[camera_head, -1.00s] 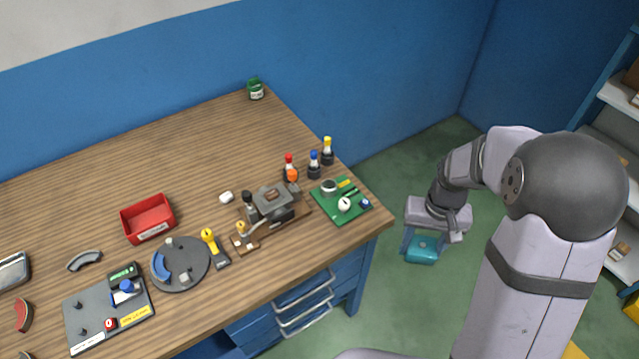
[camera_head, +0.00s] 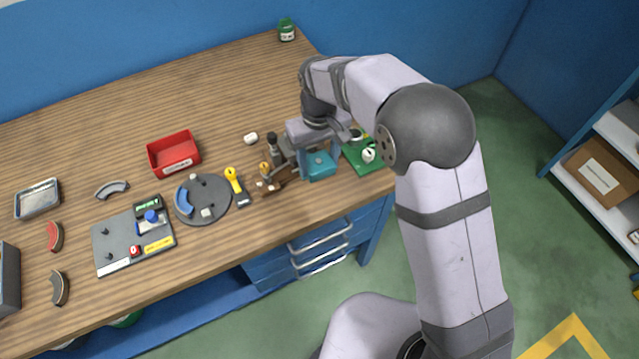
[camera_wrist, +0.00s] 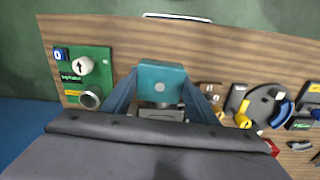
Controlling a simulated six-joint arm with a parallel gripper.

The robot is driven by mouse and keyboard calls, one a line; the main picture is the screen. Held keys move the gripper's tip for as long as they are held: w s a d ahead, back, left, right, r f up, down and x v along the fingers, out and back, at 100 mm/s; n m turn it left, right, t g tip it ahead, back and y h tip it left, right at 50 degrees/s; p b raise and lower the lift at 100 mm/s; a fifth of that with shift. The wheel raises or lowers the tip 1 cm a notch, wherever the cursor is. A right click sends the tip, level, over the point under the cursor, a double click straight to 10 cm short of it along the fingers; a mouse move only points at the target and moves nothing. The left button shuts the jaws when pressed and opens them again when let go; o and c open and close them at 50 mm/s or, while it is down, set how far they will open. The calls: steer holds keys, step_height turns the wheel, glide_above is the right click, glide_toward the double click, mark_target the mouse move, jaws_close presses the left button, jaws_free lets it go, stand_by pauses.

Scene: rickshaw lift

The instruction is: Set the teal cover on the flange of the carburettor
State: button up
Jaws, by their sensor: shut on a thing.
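The teal cover (camera_head: 319,164) is clamped between the two fingers of my gripper (camera_head: 318,168), near the right end of the bench. It also shows in the wrist view (camera_wrist: 162,74), with a finger on each side. The carburettor (camera_head: 281,151) is grey and sits on a wooden base, largely hidden behind my gripper and the cover. In the wrist view a grey part of it (camera_wrist: 160,113) shows just beyond the cover. The flange is hidden, and I cannot tell whether the cover touches it.
A green board (camera_head: 364,158) with a white knob lies close to the right of my gripper.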

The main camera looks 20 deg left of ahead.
mark_target(320, 163)
steer(key=r, duration=0.1)
steer(key=w+r, duration=0.1)
steer(key=a+r, duration=0.1)
steer(key=shift+w+r, duration=0.15)
steer(key=shift+r, duration=0.1)
steer(key=shift+s+d+f+n, duration=0.1)
steer(key=shift+s+d+n, duration=0.3)
steer(key=shift+s+d, duration=0.3)
steer(key=shift+f, duration=0.1)
steer(key=shift+f+p, duration=1.6)
steer(key=shift+f, duration=3.3)
steer(key=shift+f, duration=0.1)
steer(key=o, duration=1.1)
step_height(320, 163, up, 12)
steer(key=b, duration=0.4)
